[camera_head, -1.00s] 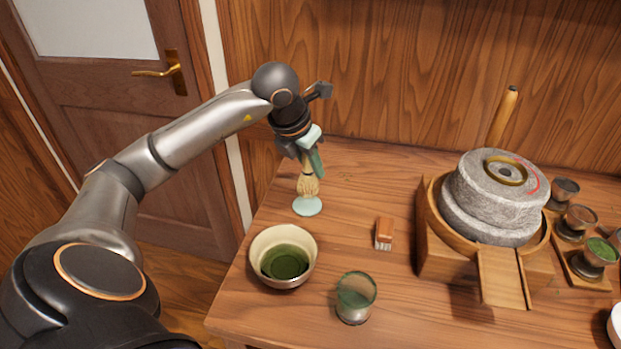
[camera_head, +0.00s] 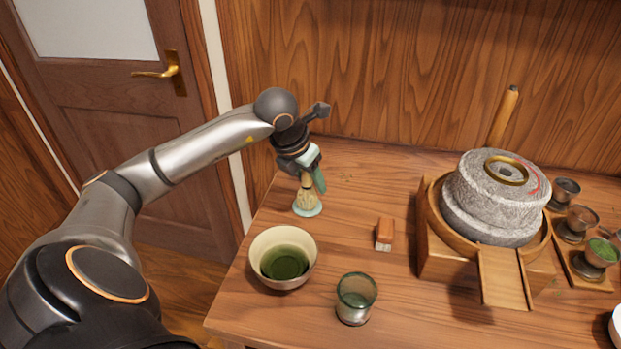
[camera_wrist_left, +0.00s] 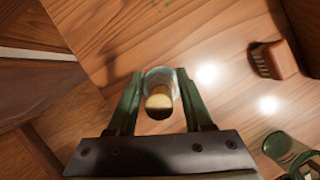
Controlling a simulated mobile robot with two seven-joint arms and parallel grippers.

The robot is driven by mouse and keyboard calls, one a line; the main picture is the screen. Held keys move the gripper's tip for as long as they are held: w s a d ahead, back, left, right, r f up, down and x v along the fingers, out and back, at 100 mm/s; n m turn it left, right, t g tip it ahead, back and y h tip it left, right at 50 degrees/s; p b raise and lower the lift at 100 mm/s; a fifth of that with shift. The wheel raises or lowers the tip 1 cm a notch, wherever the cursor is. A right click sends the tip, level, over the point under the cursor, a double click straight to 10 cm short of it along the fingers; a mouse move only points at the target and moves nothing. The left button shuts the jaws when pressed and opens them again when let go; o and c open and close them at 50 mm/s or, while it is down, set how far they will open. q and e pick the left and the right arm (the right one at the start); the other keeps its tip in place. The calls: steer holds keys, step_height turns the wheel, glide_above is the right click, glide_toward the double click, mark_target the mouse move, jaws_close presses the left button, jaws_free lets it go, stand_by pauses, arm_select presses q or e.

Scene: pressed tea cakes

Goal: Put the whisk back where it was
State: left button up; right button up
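The bamboo whisk (camera_head: 307,197) stands about upright on the pale blue-green whisk stand (camera_head: 308,211) near the table's back left corner. My left gripper (camera_head: 311,184) points down around the whisk's upper part. In the left wrist view its two green fingers (camera_wrist_left: 160,112) are spread, with a gap on each side of the whisk's round handle end (camera_wrist_left: 158,101). The stand's pale rim (camera_wrist_left: 163,73) shows beyond the handle. The fingers hide part of the handle in the head view. My right gripper is out of view.
A bowl of green tea (camera_head: 257,250) stands in front of the whisk, with a glass cup (camera_head: 356,299) to its right. A small brush (camera_head: 384,233) lies mid-table. A stone mill (camera_head: 490,205) and several small cups (camera_head: 603,251) fill the right side.

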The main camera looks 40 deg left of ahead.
arm_select(q)
steer(key=shift+o, duration=0.2)
steer(key=shift+r, duration=0.15)
steer(key=shift+s+r, duration=0.1)
steer(key=shift+r, duration=0.25)
steer(key=p+v, duration=0.1)
steer(key=v, duration=1)
steer(key=shift+s+r, duration=0.1)
